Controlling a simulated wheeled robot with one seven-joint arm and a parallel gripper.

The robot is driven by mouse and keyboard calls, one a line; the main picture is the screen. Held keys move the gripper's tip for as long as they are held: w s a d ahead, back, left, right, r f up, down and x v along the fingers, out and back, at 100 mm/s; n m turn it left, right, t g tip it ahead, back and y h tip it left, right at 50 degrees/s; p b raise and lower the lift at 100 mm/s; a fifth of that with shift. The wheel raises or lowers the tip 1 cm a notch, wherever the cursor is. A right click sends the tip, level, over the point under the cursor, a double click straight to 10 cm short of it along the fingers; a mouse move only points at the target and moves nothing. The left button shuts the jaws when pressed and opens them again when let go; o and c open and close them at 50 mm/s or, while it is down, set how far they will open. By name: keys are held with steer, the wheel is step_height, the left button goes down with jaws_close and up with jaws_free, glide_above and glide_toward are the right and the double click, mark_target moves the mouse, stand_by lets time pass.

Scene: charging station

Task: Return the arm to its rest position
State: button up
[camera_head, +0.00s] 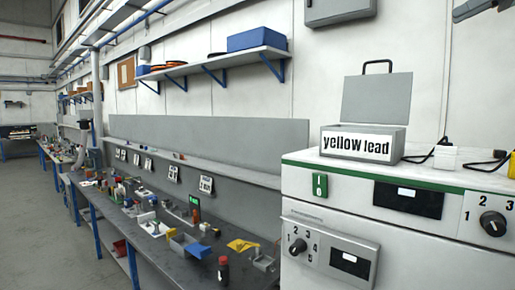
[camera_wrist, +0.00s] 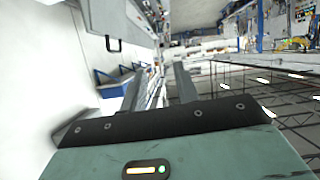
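My gripper (camera_wrist: 160,75) shows in the wrist view with its two grey fingers apart. I see nothing between them. The wrist view is rolled on its side, with the wall on the left. In the head view my gripper does not clearly show; a dark grey part pokes in at the top right corner. The charging station (camera_head: 385,235) is a white cabinet with a green edge at the right. A grey box (camera_head: 404,140) labelled "yellow lead" stands on it with its lid up; its inside is hidden. The gripper touches nothing that I can see.
A white plug (camera_head: 445,157) on a black cable lies right of the box. A long dark workbench (camera_head: 150,262) carries many small items. A wall shelf (camera_head: 215,62) holds a blue bin (camera_head: 257,38). The floor (camera_head: 40,225) at the left is clear.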

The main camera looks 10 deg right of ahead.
steer(key=w+a+f+m+g+y, duration=0.1)
steer(key=w+a+f+m+g, duration=0.25)
steer(key=w+a+f, duration=1)
steer(key=s+a+f+m+g+h, duration=0.1)
steer(key=s+a+f+g, duration=0.1)
steer(key=a+f, duration=0.7)
steer(key=s+a+f+m+g, duration=0.1)
steer(key=s+a+f+g, duration=0.15)
steer(key=a+f, duration=0.6)
steer(key=s+a+f+n+g+h, duration=0.3)
steer(key=s+a+f+h, duration=0.1)
steer(key=s+a+f, duration=1)
steer(key=s+d+f+n+h, duration=0.1)
steer(key=s+f, duration=0.4)
steer(key=s, duration=0.3)
steer(key=s+d+f+n+h, duration=0.1)
steer(key=s+f+n+h, duration=0.1)
steer(key=s+f, duration=0.45)
step_height(320, 180, down, 18)
steer(key=s+b, duration=0.1)
steer(key=b, duration=1.8)
steer(key=shift+s+d+f, duration=0.15)
steer(key=shift+s+d, duration=0.05)
steer(key=shift+s, duration=0.2)
